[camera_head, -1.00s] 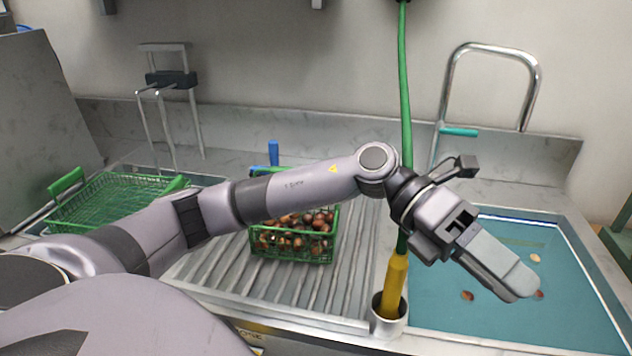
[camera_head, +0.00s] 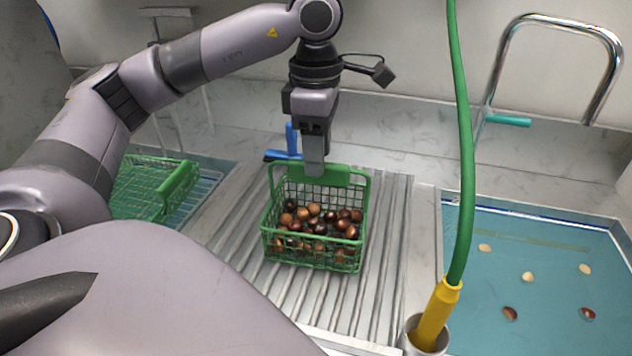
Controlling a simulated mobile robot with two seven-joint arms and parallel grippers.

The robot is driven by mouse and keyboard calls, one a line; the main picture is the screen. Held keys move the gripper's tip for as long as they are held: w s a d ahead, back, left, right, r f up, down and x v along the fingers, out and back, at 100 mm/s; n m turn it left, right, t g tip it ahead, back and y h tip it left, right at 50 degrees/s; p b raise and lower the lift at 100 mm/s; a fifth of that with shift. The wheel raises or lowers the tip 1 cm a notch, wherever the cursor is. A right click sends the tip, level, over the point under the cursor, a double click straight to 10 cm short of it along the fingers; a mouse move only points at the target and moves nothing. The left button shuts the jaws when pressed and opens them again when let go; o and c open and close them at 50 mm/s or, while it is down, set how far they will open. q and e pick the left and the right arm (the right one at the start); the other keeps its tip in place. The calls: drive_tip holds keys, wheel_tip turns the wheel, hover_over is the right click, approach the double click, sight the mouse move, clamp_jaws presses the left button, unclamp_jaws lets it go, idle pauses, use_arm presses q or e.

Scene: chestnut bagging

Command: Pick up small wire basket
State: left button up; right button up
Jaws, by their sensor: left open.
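The small green wire basket (camera_head: 316,254) stands upright on the ribbed metal drainboard (camera_head: 388,245) and holds several brown chestnuts (camera_head: 318,229). A solid green panel (camera_head: 338,175) forms the top of its back side. My left gripper (camera_head: 314,170) points down at the back edge of the basket, beside the green panel. It is open; only one finger shows clearly, and I cannot tell whether it touches the rim. My right gripper is not in view.
Another green wire basket (camera_head: 140,190) sits at the left. A blue-handled tool (camera_head: 290,140) lies behind the small basket. At right, a water-filled basin (camera_head: 540,260) holds several chestnuts, and a green hose (camera_head: 463,150) with a yellow nozzle (camera_head: 436,312) stands in a metal holder.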

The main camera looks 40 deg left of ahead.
sight(318, 182)
use_arm(q)
drive_tip(key=shift+s+a+f, duration=0.1)
drive_tip(key=shift+a+f, duration=0.1)
drive_tip(key=shift+f, duration=0.4)
drive_tip(key=shift+d+f+p, duration=0.2)
drive_tip(key=shift+f+p, duration=0.25)
drive_tip(key=shift+f, duration=2.6)
drive_tip(key=shift+w, duration=0.2)
clamp_jaws()
